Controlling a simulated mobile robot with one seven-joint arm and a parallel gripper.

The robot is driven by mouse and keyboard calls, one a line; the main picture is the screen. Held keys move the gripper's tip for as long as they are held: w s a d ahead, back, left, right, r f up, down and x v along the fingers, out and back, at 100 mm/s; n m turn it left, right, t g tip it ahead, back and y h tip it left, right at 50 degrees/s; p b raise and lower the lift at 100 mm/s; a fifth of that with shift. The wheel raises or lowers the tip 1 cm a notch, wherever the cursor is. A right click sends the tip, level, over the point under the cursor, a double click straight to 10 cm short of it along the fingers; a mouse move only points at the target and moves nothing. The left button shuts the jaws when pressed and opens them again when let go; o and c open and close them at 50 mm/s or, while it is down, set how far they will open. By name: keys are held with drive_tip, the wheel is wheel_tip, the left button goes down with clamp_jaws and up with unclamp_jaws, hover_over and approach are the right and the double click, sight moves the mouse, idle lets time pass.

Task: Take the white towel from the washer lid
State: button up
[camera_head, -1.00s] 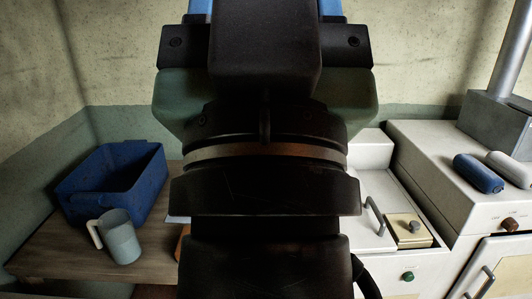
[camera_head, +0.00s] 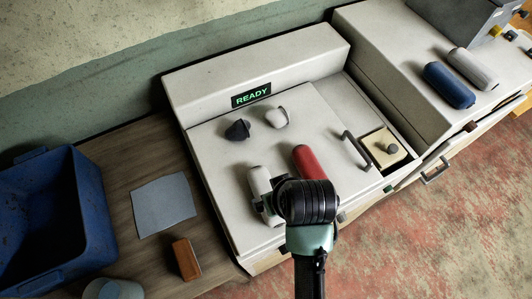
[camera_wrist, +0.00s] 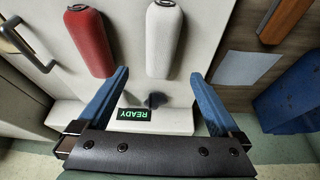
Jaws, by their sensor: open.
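The white towel (camera_head: 259,182) is a rolled cylinder lying on the white washer lid (camera_head: 222,158), left of a red roll. My wrist covers part of its near end in the head view. In the wrist view, my gripper (camera_wrist: 160,74) is open, with its blue fingers wide apart and nothing held. The white towel (camera_wrist: 163,38) shows between and beyond the fingertips there; I cannot tell the height gap. The fingertips are hidden in the head view.
The red roll (camera_head: 308,162) lies close to the right of the towel. A lid handle (camera_head: 356,149) stands up at right. Blue (camera_head: 449,84) and pale (camera_head: 473,68) rolls lie on the neighbouring unit. A blue bin (camera_head: 85,185) is left.

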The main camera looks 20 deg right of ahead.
drive_tip(key=x, duration=0.6)
drive_tip(key=shift+f+p, duration=0.2)
drive_tip(key=shift+p, duration=0.1)
drive_tip(key=shift+p+x, duration=0.75)
drive_tip(key=shift+x, duration=2.3)
drive_tip(key=shift+w+r, duration=0.1)
drive_tip(key=shift+w, duration=0.1)
drive_tip(key=shift+c, duration=0.3)
drive_tip(key=c, duration=1.2)
drive_tip(key=shift+c, duration=1)
drive_tip(key=shift+r, duration=0.1)
